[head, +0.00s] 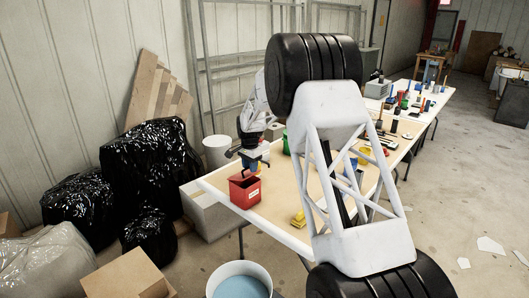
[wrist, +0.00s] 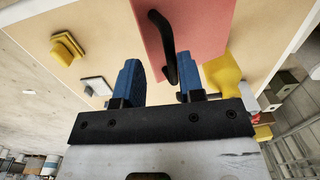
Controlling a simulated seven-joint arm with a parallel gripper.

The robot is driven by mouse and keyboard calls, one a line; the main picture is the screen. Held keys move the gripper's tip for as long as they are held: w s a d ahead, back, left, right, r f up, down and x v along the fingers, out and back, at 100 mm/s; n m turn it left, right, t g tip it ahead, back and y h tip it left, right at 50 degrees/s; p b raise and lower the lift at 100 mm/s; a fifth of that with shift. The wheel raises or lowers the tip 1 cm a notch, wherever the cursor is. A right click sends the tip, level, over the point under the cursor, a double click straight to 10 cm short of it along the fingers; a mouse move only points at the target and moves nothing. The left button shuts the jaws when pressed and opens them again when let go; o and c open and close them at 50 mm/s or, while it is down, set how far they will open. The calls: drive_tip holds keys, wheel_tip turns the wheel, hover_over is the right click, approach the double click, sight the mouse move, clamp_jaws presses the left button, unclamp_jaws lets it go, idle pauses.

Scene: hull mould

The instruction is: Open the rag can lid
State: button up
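The red rag can (head: 243,192), with a pale label on its front, stands at the near left end of the long table. In the wrist view its red surface (wrist: 205,25) fills the upper middle, with a curved black handle (wrist: 165,45) on it. My gripper (head: 253,165) is just above the can in the head view. In the wrist view my gripper (wrist: 160,85) has its two blue fingers apart. The handle's lower end shows in the gap between them, nearer the right finger. I see no finger touching it; the depth is unclear.
The table (head: 282,211) holds a yellow object (head: 298,218) right of the can and many small items farther back. A yellow piece (wrist: 222,75) lies close to the right finger in the wrist view. A bucket (head: 239,282) stands in front; black bags (head: 150,175) lie left.

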wheel_tip(320, 180, up, 6)
drive_tip(key=s+d+r, duration=0.2)
drive_tip(key=s+r, duration=0.1)
drive_tip(key=s, duration=0.2)
drive_tip(key=s+d+r+n+t+y, duration=0.1)
drive_tip(key=s+d+r, duration=0.2)
drive_tip(key=s, duration=0.2)
drive_tip(key=shift+s+d+t, duration=0.15)
drive_tip(key=shift+d+t, duration=0.15)
drive_tip(key=shift+d, duration=0.05)
idle(0.4)
drive_tip(key=w+a+f, duration=0.2)
drive_tip(key=w, duration=0.3)
drive_tip(key=w+a+f+m, duration=0.1)
drive_tip(key=w+a+f, duration=0.1)
drive_tip(key=w, duration=0.3)
drive_tip(key=shift+a+f+y, duration=0.15)
drive_tip(key=shift+a+y, duration=0.1)
drive_tip(key=shift+y, duration=0.05)
drive_tip(key=shift+f, duration=0.15)
drive_tip(key=shift+x, duration=3.8)
